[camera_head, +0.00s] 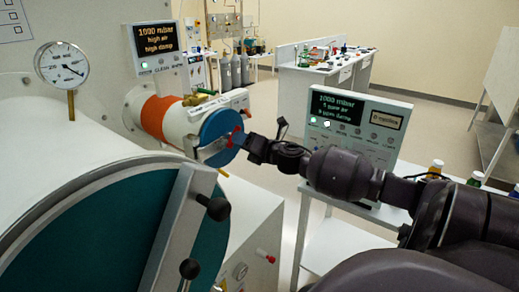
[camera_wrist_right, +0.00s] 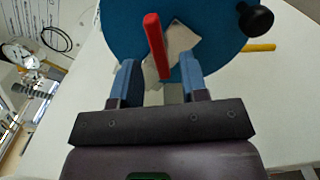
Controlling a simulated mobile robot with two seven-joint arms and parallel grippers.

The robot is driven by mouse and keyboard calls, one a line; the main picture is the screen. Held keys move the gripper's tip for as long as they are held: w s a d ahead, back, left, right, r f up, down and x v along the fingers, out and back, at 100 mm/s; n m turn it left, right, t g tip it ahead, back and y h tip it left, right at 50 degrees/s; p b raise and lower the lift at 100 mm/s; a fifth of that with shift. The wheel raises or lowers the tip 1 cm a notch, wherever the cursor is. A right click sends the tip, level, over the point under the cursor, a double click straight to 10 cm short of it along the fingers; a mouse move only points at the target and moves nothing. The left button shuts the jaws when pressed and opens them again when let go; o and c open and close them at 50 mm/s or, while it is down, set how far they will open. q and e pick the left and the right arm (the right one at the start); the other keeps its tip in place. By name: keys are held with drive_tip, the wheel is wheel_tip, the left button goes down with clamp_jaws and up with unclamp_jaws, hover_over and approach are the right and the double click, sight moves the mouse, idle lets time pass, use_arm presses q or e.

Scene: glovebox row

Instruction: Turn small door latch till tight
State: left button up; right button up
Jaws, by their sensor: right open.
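The small door (camera_head: 210,127) is a blue disc on the end of a white and orange tube. Its red latch (camera_head: 235,138) stands out from the face, with a grey bar beside it. In the right wrist view the blue disc (camera_wrist_right: 210,32) fills the top, and the red latch (camera_wrist_right: 154,42) stands tilted in front of a grey plate. My right gripper (camera_wrist_right: 160,70) is open. Its blue fingers lie on either side of the latch's lower end, with gaps showing. In the head view my right gripper (camera_head: 247,142) is close to the latch. My left gripper is not visible.
A large teal round door (camera_head: 110,235) with a grey bar and black knobs fills the lower left. A pressure gauge (camera_head: 62,66) is at upper left. A display box (camera_head: 358,128) stands on a white table behind my right arm. Bottles (camera_head: 475,179) are at right.

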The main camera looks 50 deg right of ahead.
drive_tip(key=s+b, duration=0.1)
drive_tip(key=s, duration=0.6)
drive_tip(key=shift+d, duration=0.3)
idle(0.8)
drive_tip(key=s+a+f+m+g+h, duration=0.15)
drive_tip(key=s+a+f+m, duration=0.25)
drive_tip(key=f+m, duration=0.55)
drive_tip(key=s+a+f+m+g+h, duration=0.1)
drive_tip(key=s+a+f+m+g, duration=0.2)
drive_tip(key=f+m, duration=0.65)
drive_tip(key=s+a+f+m+g, duration=0.1)
drive_tip(key=s+a+f+m, duration=0.3)
drive_tip(key=a, duration=0.5)
drive_tip(key=s+a+f+m+g+b, duration=0.1)
drive_tip(key=s+a+f+m, duration=0.2)
drive_tip(key=s+a+f, duration=0.4)
wheel_tip(320, 180, down, 3)
drive_tip(key=shift+a+r+m+y, duration=0.2)
drive_tip(key=shift+a+m+y, duration=0.2)
drive_tip(key=shift+a, duration=0.85)
